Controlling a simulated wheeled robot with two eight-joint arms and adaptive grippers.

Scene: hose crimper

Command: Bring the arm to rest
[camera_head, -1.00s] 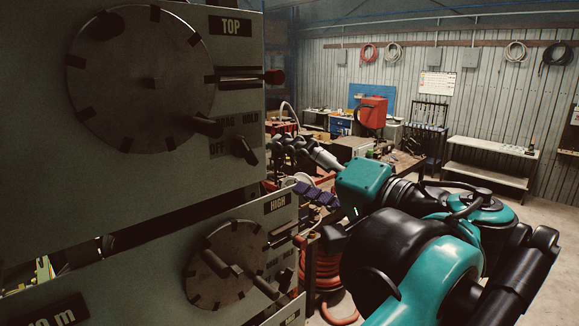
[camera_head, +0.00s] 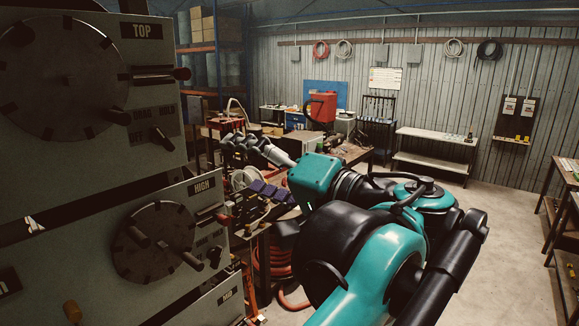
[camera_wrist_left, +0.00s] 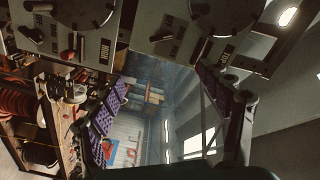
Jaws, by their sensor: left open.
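My left gripper (camera_head: 238,167) is at the end of the teal and black arm (camera_head: 365,260) that reaches into the head view from the lower right. Its jaws are open and empty, with dark purple pads on the fingers. The gripper is to the right of the grey control panels, and I see a gap between it and them. In the left wrist view the two padded fingers stand wide apart (camera_wrist_left: 165,85) with nothing between them. My right gripper is not in view.
The upper grey panel (camera_head: 150,80) has a large dial and a TOP label. The lower panel (camera_head: 205,187) has a smaller dial and a HIGH label. A workbench (camera_head: 350,152) and a coiled red hose (camera_head: 272,262) lie beyond the arm. Open floor (camera_head: 500,210) is at right.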

